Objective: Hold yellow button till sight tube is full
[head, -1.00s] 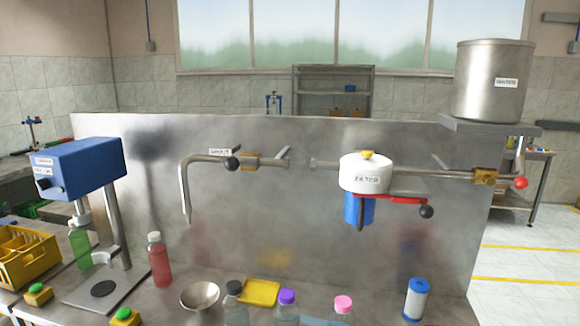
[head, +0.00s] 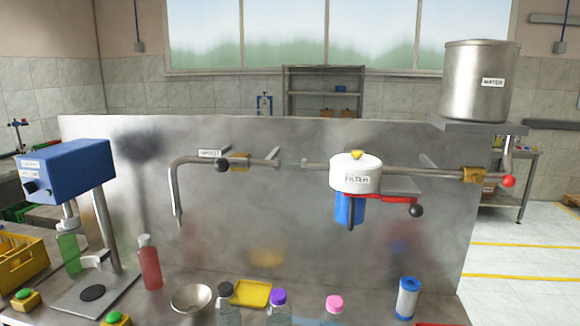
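The yellow button (head: 357,155) sits on top of the white filter head (head: 354,176) labelled FILTER, with nothing touching it. A blue bowl (head: 350,209) hangs under the filter head. A pale, short section (head: 291,163) lies in the pipe between the spout and the filter; I cannot tell whether it is the sight tube or how full it is. My gripper is not in view.
The steel water tank (head: 478,80) stands on a shelf at the right, above a red-knobbed valve (head: 508,181). The spout (head: 178,190) is at the left. Bottles, a bowl (head: 191,298), a yellow tray (head: 253,294) and a blue-white cartridge (head: 407,298) stand along the bench front.

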